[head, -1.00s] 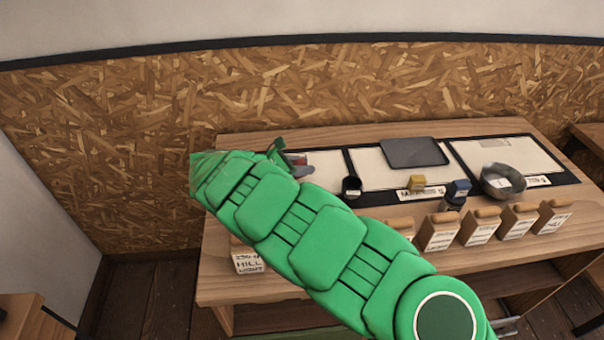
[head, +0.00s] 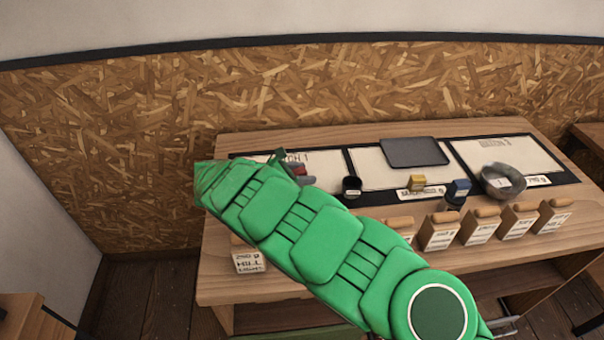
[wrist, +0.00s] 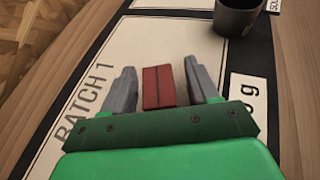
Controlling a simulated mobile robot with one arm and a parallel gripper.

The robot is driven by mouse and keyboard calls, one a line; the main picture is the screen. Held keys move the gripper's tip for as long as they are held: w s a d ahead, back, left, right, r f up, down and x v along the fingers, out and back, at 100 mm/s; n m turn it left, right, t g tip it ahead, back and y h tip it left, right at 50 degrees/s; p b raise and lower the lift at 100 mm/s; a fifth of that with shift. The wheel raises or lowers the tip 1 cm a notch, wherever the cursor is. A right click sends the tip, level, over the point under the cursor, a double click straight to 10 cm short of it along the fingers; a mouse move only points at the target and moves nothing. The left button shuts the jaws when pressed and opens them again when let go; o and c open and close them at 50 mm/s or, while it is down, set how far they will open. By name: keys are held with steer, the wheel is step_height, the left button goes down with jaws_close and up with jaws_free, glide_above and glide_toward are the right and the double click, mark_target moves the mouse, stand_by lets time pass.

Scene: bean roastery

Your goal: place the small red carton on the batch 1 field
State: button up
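The small red carton (wrist: 158,87) lies on the pale batch 1 field (wrist: 128,50), beside its printed "BATCH 1" lettering, in the wrist view. My gripper (wrist: 160,84) is open around it, with one grey finger on each side and a narrow gap between each finger and the carton. In the head view my green arm hides much of the batch 1 field. A small part of the red carton (head: 298,169) shows there beside the grey finger of my gripper (head: 302,177).
A dark cup (wrist: 239,14) stands near the field's right corner. Farther right are a dark tray (head: 414,152), a yellow block (head: 417,182), a dark blue-topped jar (head: 456,193) and a metal bowl (head: 501,181). Several labelled boxes (head: 438,232) line the table's front.

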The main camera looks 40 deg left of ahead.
steer(key=shift+r, duration=0.1)
steer(key=shift+s+a, duration=0.1)
steer(key=shift+s, duration=0.05)
steer(key=v, duration=1.1)
steer(key=shift+s+a+r, duration=0.15)
steer(key=shift+s, duration=0.15)
